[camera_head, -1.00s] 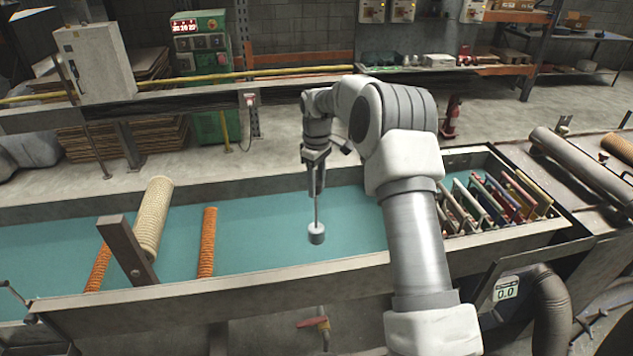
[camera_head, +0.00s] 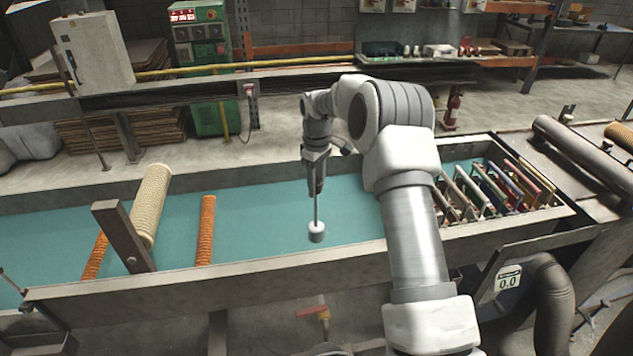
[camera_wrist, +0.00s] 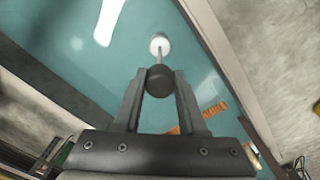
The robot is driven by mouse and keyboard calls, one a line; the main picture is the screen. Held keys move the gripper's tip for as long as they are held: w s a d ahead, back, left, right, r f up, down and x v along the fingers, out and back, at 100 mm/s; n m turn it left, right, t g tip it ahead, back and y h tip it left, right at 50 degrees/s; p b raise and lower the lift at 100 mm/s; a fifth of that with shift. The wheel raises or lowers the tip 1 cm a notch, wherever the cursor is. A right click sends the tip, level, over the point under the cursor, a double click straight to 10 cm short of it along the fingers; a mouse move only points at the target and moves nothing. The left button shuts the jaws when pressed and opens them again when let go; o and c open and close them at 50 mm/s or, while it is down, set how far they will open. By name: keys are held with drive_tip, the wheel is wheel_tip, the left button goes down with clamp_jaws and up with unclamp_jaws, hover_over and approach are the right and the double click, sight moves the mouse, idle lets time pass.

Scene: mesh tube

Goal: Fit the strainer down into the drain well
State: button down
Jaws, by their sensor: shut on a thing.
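The strainer (camera_head: 316,232) is a small grey-white cylinder at the lower end of a thin upright rod. My gripper (camera_head: 316,188) is shut on the dark round knob at the rod's top. In the wrist view the knob (camera_wrist: 159,80) sits between the fingertips of my gripper (camera_wrist: 160,86), with the rod running to the strainer's white top (camera_wrist: 159,45). The strainer hangs over the teal floor of the long trough, near its front wall. I cannot tell its exact height. I cannot make out the drain well in either view.
A concrete-walled trough (camera_head: 130,290) surrounds the teal surface (camera_head: 260,215). A rack of coloured panels (camera_head: 500,190) fills the right end. The teal middle is clear.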

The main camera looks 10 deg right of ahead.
sight(317, 226)
drive_tip(key=shift+f+b, duration=4.95)
drive_tip(key=shift+f, duration=3.3)
drive_tip(key=shift+c, duration=1.9)
unclamp_jaws()
